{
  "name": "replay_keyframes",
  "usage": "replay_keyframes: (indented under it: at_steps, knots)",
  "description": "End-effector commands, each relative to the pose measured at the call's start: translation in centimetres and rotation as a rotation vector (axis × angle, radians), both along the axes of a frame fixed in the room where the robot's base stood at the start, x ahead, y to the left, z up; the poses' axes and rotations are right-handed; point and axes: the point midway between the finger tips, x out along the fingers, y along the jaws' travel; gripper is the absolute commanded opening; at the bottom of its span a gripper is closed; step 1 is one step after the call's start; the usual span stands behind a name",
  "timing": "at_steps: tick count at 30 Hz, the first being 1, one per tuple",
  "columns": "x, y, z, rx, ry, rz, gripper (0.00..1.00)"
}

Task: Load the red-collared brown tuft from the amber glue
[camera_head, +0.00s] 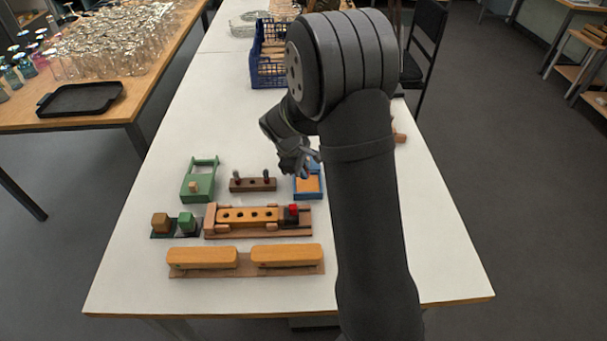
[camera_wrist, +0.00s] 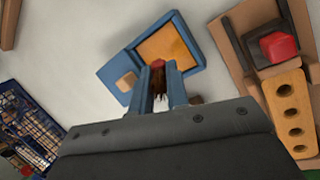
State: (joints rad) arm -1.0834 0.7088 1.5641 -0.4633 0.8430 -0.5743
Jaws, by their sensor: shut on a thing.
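My gripper (camera_wrist: 165,88) is shut on the brown tuft (camera_wrist: 160,90), whose red collar (camera_wrist: 158,64) shows between the blue fingers. In the head view my gripper (camera_head: 307,163) is over the blue tray (camera_head: 309,195), and the tuft cannot be made out there. The tray holds an amber glue pad (camera_wrist: 170,45), which also shows in the head view (camera_head: 308,184). The fingertips overlap the tray's edge in the wrist view; whether the tuft touches the glue cannot be told. An orange block with several holes (camera_head: 235,216) lies in a wooden holder, also in the wrist view (camera_wrist: 283,108).
A red block (camera_head: 293,209) sits on a dark piece at the holder's right end. A brown rack (camera_head: 240,185) with dark upright pieces and a green stand (camera_head: 197,190) are left of the tray. Two long orange blocks (camera_head: 202,258) lie in front. A blue crate (camera_head: 268,70) stands behind.

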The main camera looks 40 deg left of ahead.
Motion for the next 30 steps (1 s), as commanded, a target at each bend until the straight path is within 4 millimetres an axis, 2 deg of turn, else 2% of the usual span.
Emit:
replay_keyframes:
  at_steps: [9,15,25,30]
  knots:
    - [0.0,0.0,2.7,0.002,-0.002,0.0,0.0]
    - [0.0,0.0,3.7,0.002,-0.001,0.0,0.0]
    - [0.1,0.0,3.7,0.002,0.0,-0.005,0.0]
    - [2.2,-1.7,3.4,0.003,0.005,-0.094,0.0]
